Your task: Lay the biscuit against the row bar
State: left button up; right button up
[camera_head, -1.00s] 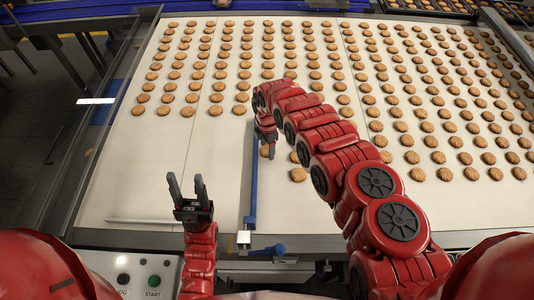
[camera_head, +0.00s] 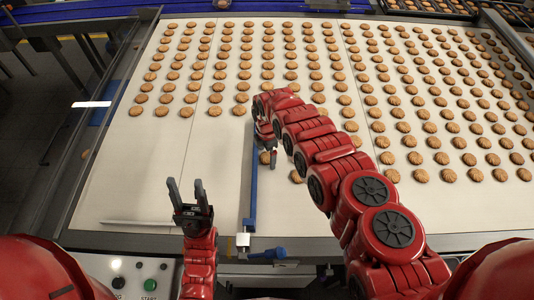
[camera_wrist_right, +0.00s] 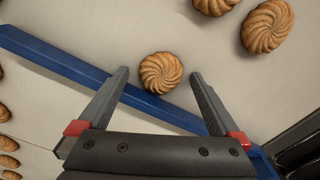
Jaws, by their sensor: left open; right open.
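The row bar (camera_head: 252,195) is a long blue bar lying on the white belt, running away from the front edge. A round swirled biscuit (camera_wrist_right: 161,72) sits close beside the blue bar (camera_wrist_right: 60,58) in the right wrist view. In the head view the same biscuit (camera_head: 265,157) shows just below my right gripper (camera_head: 268,150). My left gripper (camera_head: 187,190) is open and empty over the bare left front of the belt.
Many biscuits (camera_head: 397,113) stand in rows on the belt (camera_head: 130,180), behind and to the right. Two more biscuits (camera_wrist_right: 266,26) lie near the right gripper. A control panel with a start button (camera_head: 150,284) is at the front left.

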aim_at(267, 156)
notch_tip(267, 156, up, 7)
jog(key=p, duration=0.5)
jog(key=shift+r+p, duration=0.1)
jog(key=shift+p, duration=0.2)
jog(key=shift+r+b, duration=0.35)
jog(key=shift+b, duration=0.05)
notch_tip(267, 156, up, 4)
jog(key=shift+r, duration=0.25)
